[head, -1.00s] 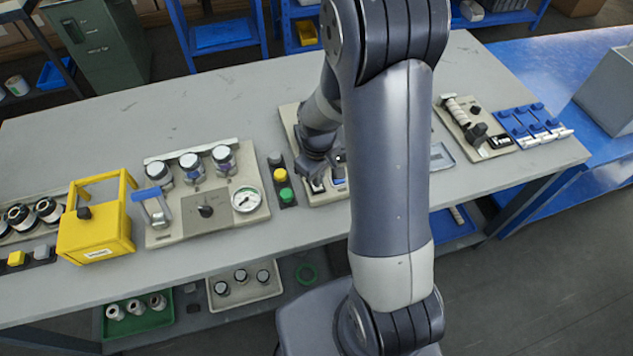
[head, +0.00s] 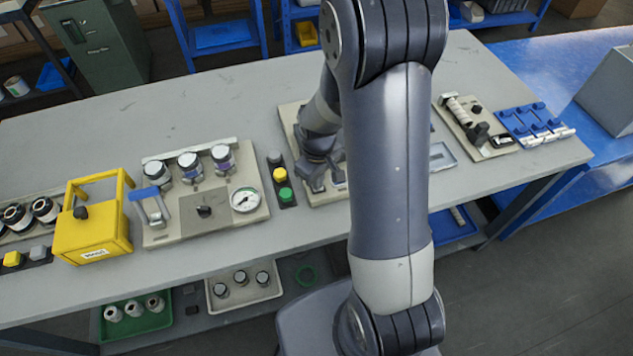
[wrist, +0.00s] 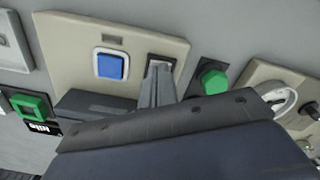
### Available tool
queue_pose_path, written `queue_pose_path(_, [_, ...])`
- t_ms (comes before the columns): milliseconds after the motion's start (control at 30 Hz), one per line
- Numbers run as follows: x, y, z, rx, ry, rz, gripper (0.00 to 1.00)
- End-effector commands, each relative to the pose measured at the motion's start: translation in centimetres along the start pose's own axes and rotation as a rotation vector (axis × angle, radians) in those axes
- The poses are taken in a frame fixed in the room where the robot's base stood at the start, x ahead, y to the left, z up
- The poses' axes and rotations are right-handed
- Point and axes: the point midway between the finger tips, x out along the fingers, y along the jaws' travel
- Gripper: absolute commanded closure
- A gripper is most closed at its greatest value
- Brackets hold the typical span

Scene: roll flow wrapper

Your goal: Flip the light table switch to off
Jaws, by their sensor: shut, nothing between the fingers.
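A beige panel (head: 291,118) stands mid-table in the head view, largely hidden behind my arm. In the wrist view the panel (wrist: 70,35) carries a blue square button (wrist: 111,65) in a white frame. To its right is a white-framed switch (wrist: 164,57), mostly covered by my fingers. I cannot read the switch's position. My gripper (wrist: 160,69) is shut and empty, with its fingertips over this switch; contact cannot be made out. In the head view my gripper (head: 326,188) is at the panel's near edge.
A dark strip with a yellow button (head: 280,175) and a green button (head: 286,195) lies just left of the panel; the green one (wrist: 213,80) is close to my fingers in the wrist view. A gauge unit (head: 244,200) stands further left. The back of the table is clear.

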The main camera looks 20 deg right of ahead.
Motion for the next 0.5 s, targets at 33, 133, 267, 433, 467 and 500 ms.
queue_pose_path(33, [0.0,0.0,0.0,0.0,0.001,0.0,1.0])
queue_pose_path(133, [-0.3,0.0,0.0,0.0,0.001,0.0,1.0])
queue_pose_path(267, [-1.2,0.0,0.0,0.0,0.001,0.001,1.0])
queue_pose_path(433, [-2.6,0.0,0.0,0.0,0.0,0.0,1.0])
queue_pose_path(467, [-2.8,0.0,0.0,0.0,0.0,0.0,1.0])
queue_pose_path(500, [-3.1,0.0,0.0,0.0,0.001,0.0,1.0])
